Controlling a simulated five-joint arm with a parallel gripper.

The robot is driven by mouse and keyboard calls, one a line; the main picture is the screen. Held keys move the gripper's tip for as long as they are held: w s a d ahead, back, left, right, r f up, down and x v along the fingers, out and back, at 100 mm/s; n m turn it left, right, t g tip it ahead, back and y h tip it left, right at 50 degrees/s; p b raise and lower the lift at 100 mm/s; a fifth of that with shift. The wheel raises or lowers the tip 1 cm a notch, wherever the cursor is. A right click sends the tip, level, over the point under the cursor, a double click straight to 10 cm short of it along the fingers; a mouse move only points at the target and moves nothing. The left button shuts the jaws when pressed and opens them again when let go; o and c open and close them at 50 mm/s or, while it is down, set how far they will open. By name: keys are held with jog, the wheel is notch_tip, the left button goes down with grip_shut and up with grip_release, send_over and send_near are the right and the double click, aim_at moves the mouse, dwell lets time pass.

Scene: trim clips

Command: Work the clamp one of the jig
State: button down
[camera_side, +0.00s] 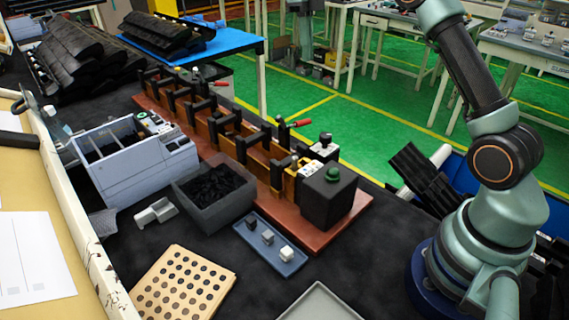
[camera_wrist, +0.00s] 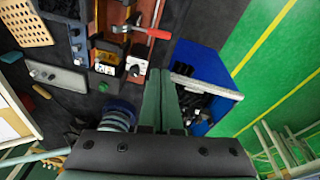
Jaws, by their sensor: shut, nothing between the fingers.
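The jig is a long red-brown base (camera_side: 356,211) with a row of black posts and orange-brown blocks, at the middle of the side view. A clamp with a red handle (camera_side: 300,123) stands near its right end, and a second red handle (camera_side: 220,84) shows farther back. In the wrist view one clamp's red handle (camera_wrist: 158,33) points right from the jig. I cannot tell which clamp is number one. The side view does not include my gripper.
A black box (camera_side: 328,206) with a green button stands at the jig's near end. Beside the jig are a dark bin (camera_side: 218,215) of black parts, a blue-grey tray (camera_side: 287,269) with small blocks and a perforated board (camera_side: 182,290). A blue bin (camera_wrist: 207,62) holds dark parts.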

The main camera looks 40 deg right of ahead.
jog(key=d+f+m, duration=0.1)
jog(key=f+m, duration=0.1)
jog(key=m, duration=0.1)
send_near(306, 121)
jog(key=shift+g, duration=0.3)
jog(key=x, duration=0.5)
jog(key=shift+f, duration=0.75)
